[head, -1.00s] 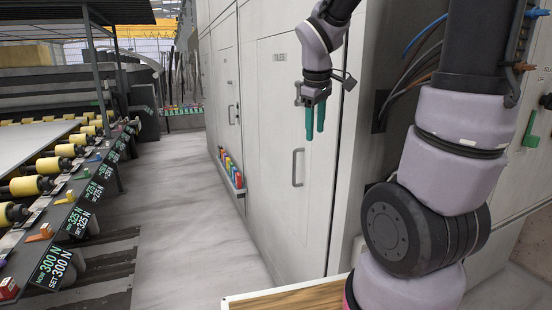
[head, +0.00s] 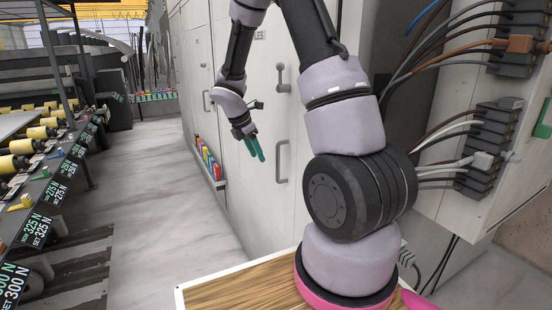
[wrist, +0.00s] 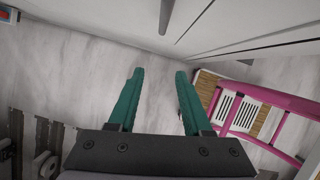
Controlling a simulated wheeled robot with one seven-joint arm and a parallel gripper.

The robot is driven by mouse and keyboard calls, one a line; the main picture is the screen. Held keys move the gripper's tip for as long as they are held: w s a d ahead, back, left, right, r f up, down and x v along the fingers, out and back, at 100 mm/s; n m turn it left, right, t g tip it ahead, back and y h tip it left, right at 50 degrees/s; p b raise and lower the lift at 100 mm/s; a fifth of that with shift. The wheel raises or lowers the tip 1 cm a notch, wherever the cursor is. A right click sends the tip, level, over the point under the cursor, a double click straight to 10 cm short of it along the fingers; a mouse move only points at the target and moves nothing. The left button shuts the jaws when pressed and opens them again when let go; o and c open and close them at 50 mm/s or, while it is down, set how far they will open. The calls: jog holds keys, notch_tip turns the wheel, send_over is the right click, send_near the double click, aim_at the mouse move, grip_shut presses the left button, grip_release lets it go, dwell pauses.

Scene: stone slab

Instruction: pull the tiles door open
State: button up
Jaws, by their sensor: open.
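The tiles door (head: 262,110) is a pale grey cabinet door and looks shut. Its label is partly hidden behind my arm, with only the last letters showing. An upright bar handle (head: 282,162) sits on its right part, and a small latch handle (head: 282,77) is higher up. My gripper (head: 259,152) is open and empty, with teal fingers tilted down. In the head view it appears just left of the bar handle, apart from it. In the wrist view my gripper (wrist: 158,72) points toward the floor, and a grey bar (wrist: 167,14), probably the handle, lies beyond the fingertips.
A rack of coloured items (head: 208,160) juts from the cabinet low on the left. A roller conveyor (head: 35,150) with number displays runs along the left side. The floor aisle (head: 160,200) between is clear. Cables and terminal blocks (head: 485,130) are on the right.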

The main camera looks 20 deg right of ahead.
jog(key=shift+w+d+f, duration=0.35)
jog(key=shift+d+f, duration=0.4)
jog(key=shift+d, duration=0.75)
jog(key=shift+w+d+f, duration=0.3)
jog(key=shift+d+f, duration=0.5)
jog(key=shift+d, duration=0.75)
jog(key=shift+w+d+f, duration=0.35)
jog(key=shift+d+f, duration=0.4)
jog(key=shift+d, duration=0.75)
grip_shut()
